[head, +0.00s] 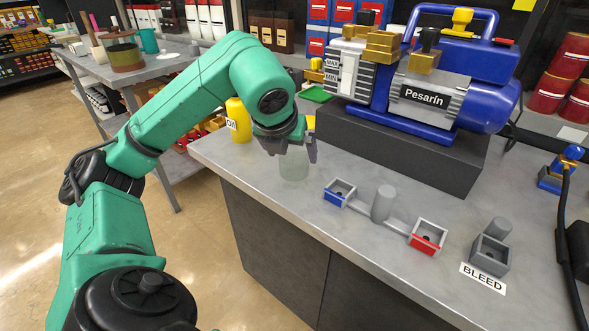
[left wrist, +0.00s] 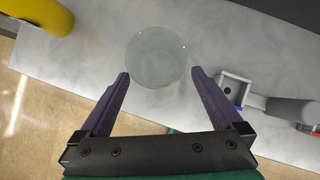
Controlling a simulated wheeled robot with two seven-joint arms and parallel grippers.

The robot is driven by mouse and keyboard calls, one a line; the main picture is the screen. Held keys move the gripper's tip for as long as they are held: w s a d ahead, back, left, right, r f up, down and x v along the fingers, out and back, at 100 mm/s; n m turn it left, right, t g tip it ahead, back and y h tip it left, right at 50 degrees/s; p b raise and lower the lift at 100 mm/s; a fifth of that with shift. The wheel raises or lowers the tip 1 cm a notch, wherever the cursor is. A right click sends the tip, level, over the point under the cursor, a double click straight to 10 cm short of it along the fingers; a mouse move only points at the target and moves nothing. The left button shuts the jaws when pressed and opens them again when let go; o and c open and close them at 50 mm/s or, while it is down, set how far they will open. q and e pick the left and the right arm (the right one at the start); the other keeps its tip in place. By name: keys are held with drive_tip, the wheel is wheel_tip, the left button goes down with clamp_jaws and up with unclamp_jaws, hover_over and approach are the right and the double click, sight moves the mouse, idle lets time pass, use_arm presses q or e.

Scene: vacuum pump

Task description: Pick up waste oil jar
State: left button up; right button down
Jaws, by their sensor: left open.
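The waste oil jar appears to be the clear, empty-looking glass jar (head: 294,165) standing on the grey counter under my left gripper. In the left wrist view the jar (left wrist: 158,57) shows from above as a round, pale disc just beyond the fingertips. My left gripper (head: 291,150) is open above and around the jar's top in the head view, though exact contact cannot be told. In the left wrist view its two dark fingers (left wrist: 158,76) are spread on either side, with nothing held between them. My right gripper is not in view.
A yellow oil bottle (head: 238,121) stands left of the jar. The blue Pesarín pump (head: 425,98) sits on a dark block (head: 400,150) behind. A holder with blue (head: 338,194) and red (head: 428,238) trays stands to the right. The counter's front edge is close.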

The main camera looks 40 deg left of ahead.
sight(294, 163)
use_arm(q)
drive_tip(key=b+x, duration=0.1)
drive_tip(key=x, duration=0.4)
drive_tip(key=shift+s+a+f, duration=0.1)
drive_tip(key=shift+a+f, duration=0.05)
drive_tip(key=shift+f, duration=0.1)
drive_tip(key=shift+w+a+f, duration=0.1)
drive_tip(key=shift+w+f, duration=0.2)
drive_tip(key=shift+f, duration=0.05)
drive_tip(key=shift+r, duration=0.1)
drive_tip(key=c, duration=1.3)
wheel_tip(294, 163, up, 20)
drive_tip(key=p, duration=0.9)
drive_tip(key=shift+s, duration=0.1)
